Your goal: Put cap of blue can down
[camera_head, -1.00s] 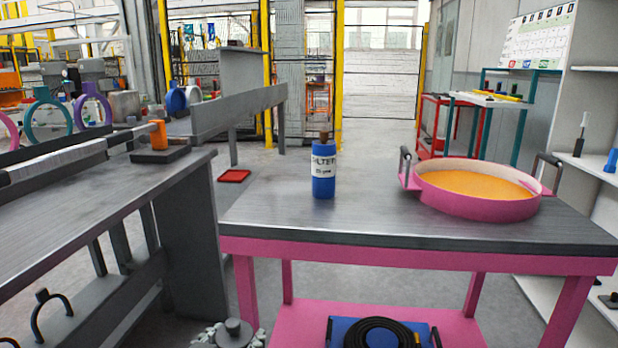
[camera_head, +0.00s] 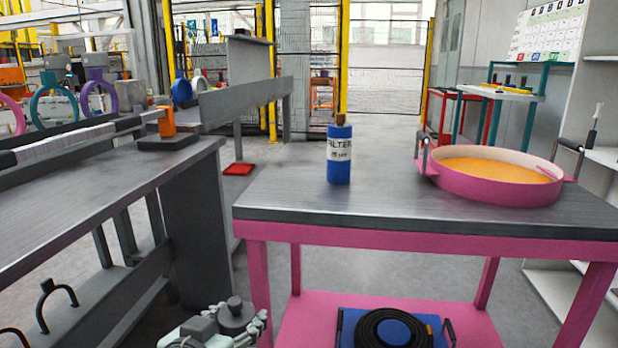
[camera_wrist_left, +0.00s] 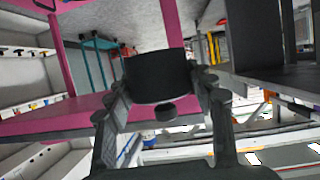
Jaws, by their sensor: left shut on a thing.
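The blue can (camera_head: 338,168) stands upright on the pink-framed table, with a white label and a small brown piece on top. My left gripper (camera_head: 240,322) is low at the bottom of the head view, below the tabletop and left of the table's front leg. It is shut on a dark grey round cap (camera_head: 235,316) with a small knob. In the left wrist view the dark cap (camera_wrist_left: 158,76) sits between both fingers of the left gripper (camera_wrist_left: 160,88). The cap is well apart from the can. My right gripper is not in view.
The pink-framed table (camera_head: 420,222) has free room around the can. A pink pan (camera_head: 495,194) with orange contents stands on its right. A blue case (camera_head: 372,340) with a coiled black hose is on the lower shelf. A grey workbench (camera_head: 95,205) stands at left.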

